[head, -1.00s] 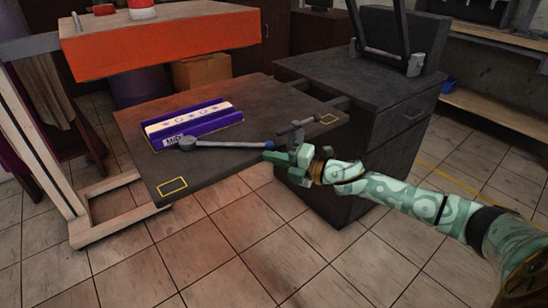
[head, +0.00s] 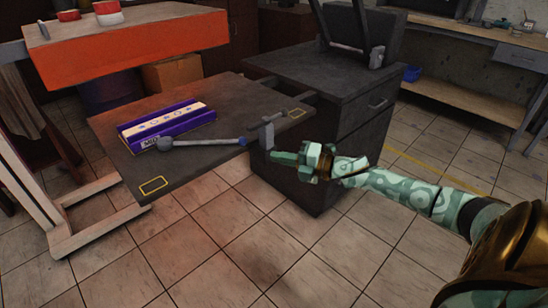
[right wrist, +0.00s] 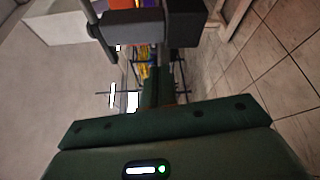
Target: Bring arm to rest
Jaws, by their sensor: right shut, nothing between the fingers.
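My right gripper (head: 288,157) is a pale green, patterned arm's end, in the head view just off the right edge of the dark work board. It is shut and empty. In the right wrist view its dark green fingers (right wrist: 158,86) show pressed together. A grey lever with a round grey end and a blue tip (head: 205,142) lies across the board, to the left of the gripper and apart from it. My left gripper is not in view.
The dark board (head: 215,165) carries a purple and white box (head: 165,127) and yellow-outlined rectangles. A dark drawer cabinet (head: 365,110) stands behind the gripper. An orange block (head: 130,48) is at the upper left. Tiled floor in front is open.

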